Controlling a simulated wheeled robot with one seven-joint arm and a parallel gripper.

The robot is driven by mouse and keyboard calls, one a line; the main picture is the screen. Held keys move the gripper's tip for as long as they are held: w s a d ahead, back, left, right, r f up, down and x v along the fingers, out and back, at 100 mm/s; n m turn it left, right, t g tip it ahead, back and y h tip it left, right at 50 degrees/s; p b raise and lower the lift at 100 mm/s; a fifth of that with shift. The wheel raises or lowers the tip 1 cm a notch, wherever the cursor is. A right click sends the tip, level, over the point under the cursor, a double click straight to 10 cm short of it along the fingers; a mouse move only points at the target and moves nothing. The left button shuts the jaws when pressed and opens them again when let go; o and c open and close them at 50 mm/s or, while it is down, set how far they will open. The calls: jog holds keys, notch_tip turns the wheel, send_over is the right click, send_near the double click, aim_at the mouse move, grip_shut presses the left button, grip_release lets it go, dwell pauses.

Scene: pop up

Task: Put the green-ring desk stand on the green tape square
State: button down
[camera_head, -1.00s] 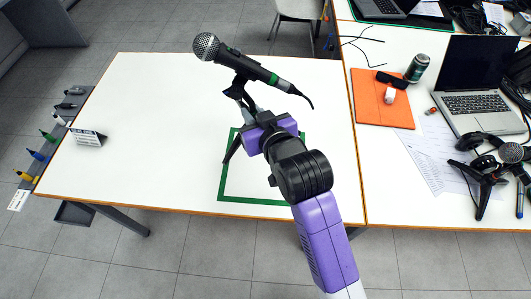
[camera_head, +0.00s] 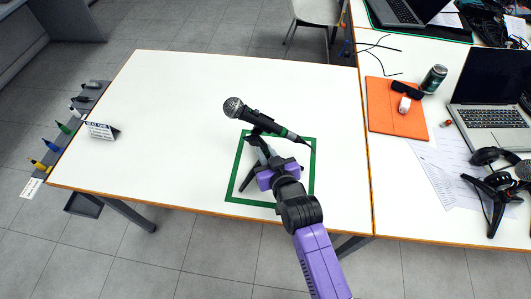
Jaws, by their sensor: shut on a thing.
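The green-ring desk stand (camera_head: 257,134) carries a microphone (camera_head: 243,110) with a silver mesh head and a green ring near its cable end. Its black tripod legs reach down over the green tape square (camera_head: 238,166) on the white table. My gripper (camera_head: 265,172) is shut on the stand from the near side, and its purple body hides part of the stand and the square. I cannot tell whether the feet touch the table.
A small tent sign (camera_head: 102,131) stands at the table's left. An orange folder (camera_head: 395,108), a dark can (camera_head: 433,78), a laptop (camera_head: 490,115) and another black stand (camera_head: 492,200) are on the right-hand table.

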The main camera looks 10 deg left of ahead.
jog(key=shift+f, duration=0.25)
jog(key=shift+f, duration=0.1)
jog(key=c, duration=1.8)
grip_release()
jog(key=shift+f, duration=0.15)
jog(key=o, duration=0.4)
jog(key=shift+o, duration=0.2)
jog(key=shift+r, duration=0.25)
jog(key=v, duration=1.2)
jog(key=shift+f, duration=0.1)
